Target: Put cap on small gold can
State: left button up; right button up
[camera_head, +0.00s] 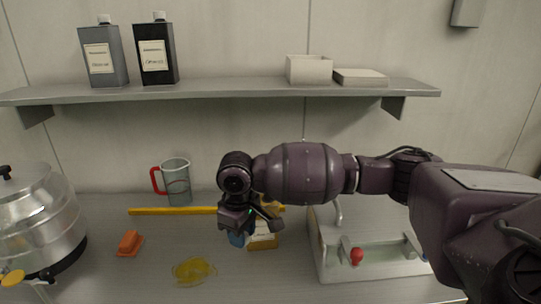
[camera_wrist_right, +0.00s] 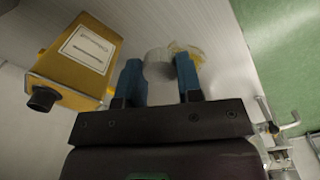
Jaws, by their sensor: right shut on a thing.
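The small gold can (camera_head: 263,241) stands on the bench, partly hidden behind my right gripper (camera_head: 240,238) in the head view. In the right wrist view the gold can (camera_wrist_right: 78,62) is at the left, with a pale label and a dark neck (camera_wrist_right: 42,98) bearing no cap. My right gripper (camera_wrist_right: 159,78) is shut on the light grey cap (camera_wrist_right: 158,64), held between its blue fingertips, beside the can and apart from it. The cap is hidden in the head view. My left gripper is not in view.
A steel sink (camera_head: 322,262) with a red object (camera_head: 357,256) is at the right. A shelf (camera_head: 220,91) runs above.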

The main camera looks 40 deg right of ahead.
jog(key=w+d+r+n+p, duration=0.1)
jog(key=w+d+r+n, duration=0.2)
jog(key=d+n, duration=0.1)
jog(key=w+d+r+n+p, duration=0.2)
jog(key=d+r+n, duration=0.1)
jog(key=n, duration=0.3)
jog(key=w+d+r+n+p, duration=0.2)
jog(key=w+d+r+n, duration=0.1)
jog(key=d+r+n, duration=0.1)
jog(key=shift+w+d+r+n, duration=0.1)
jog(key=shift+w+d+n, duration=0.25)
jog(key=shift+d+n, duration=0.55)
jog(key=shift+w+d+f+n+b, duration=0.15)
jog(key=shift+d+f+n+b, duration=0.05)
jog(key=shift+f+n, duration=0.3)
jog(key=shift+w+d+f+n+b, duration=0.1)
jog(key=shift+d+f+n+b, duration=0.05)
jog(key=shift+f+n, duration=0.3)
notch_tip(320, 180, down, 3)
jog(key=b, duration=0.4)
jog(key=shift+r, duration=0.2)
jog(key=shift+f, duration=0.3)
jog(key=shift+f+p, duration=0.3)
jog(key=shift+f, duration=0.05)
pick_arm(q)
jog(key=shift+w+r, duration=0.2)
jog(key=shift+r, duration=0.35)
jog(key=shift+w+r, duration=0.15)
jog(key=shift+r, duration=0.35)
